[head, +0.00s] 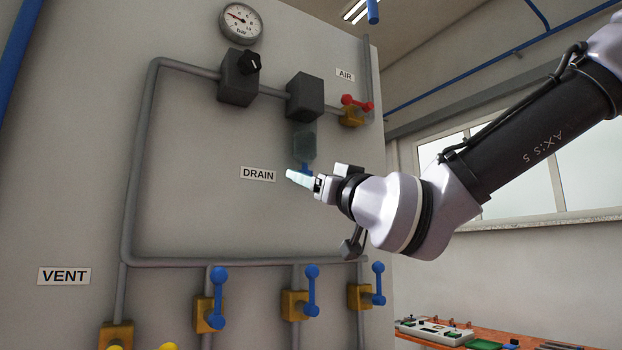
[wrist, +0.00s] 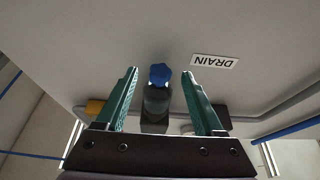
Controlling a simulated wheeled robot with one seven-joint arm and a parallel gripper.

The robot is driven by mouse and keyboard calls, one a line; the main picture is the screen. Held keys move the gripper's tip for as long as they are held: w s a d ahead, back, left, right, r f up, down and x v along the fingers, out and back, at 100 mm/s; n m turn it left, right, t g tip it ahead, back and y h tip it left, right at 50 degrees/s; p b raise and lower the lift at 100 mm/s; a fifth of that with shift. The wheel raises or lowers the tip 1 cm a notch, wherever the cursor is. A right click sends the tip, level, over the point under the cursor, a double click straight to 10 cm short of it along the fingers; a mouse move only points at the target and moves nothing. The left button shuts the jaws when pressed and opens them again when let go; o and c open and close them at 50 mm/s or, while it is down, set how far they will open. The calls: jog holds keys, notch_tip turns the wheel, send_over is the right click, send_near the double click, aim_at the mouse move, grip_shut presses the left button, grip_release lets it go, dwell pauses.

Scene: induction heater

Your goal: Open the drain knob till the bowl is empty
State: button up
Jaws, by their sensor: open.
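The drain knob (head: 306,168) is a small blue knob under the clear bowl (head: 304,143), which hangs below a dark block. The "DRAIN" label (head: 258,174) is left of it. In the wrist view, upside down, the knob (wrist: 160,73) appears in the gap between my fingertips, with the greyish bowl (wrist: 157,100) behind it. I cannot tell whether the bowl holds liquid. My gripper (head: 292,178) is open, its fingertips at the knob's height and partly hiding it in the head view. I see no clear contact with the knob.
A red-handled air valve (head: 355,105) is right of the bowl. Several blue-handled valves (head: 311,291) line the pipe below. The panel around the DRAIN label is clear.

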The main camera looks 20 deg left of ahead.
jog(key=shift+w+a+r, duration=0.15)
jog(key=shift+a, duration=0.1)
grip_shut()
